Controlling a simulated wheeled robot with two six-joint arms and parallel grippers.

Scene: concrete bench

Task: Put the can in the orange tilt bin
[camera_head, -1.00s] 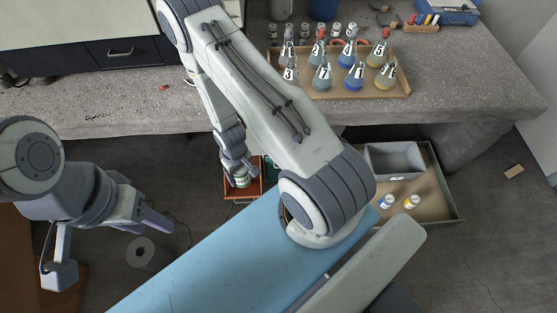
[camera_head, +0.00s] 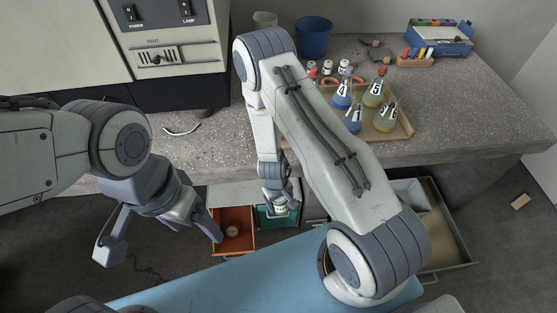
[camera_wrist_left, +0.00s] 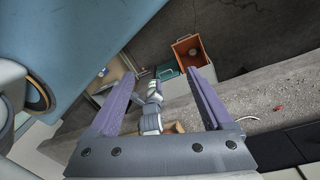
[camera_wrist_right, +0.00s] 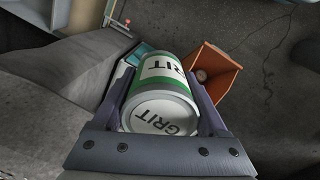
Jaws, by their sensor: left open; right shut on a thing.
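The can, white and green with GRIT on it (camera_wrist_right: 160,92), is held between the fingers of my right gripper (camera_wrist_right: 165,100). In the head view the can (camera_head: 280,209) hangs in front of the teal bin, just right of the orange tilt bin (camera_head: 233,250). The orange bin is open at the top, with a small round thing (camera_head: 232,230) inside. It also shows right of the can in the right wrist view (camera_wrist_right: 222,72) and in the left wrist view (camera_wrist_left: 187,48). My left gripper (camera_head: 160,240) is open and empty, left of the orange bin.
The teal bin (camera_head: 265,222) stands beside the orange one, below the bench edge. A tray of labelled flasks (camera_head: 402,130) stands on the concrete bench (camera_head: 450,115). A blue bench top (camera_head: 240,277) lies in front. An open drawer (camera_head: 455,225) is at right.

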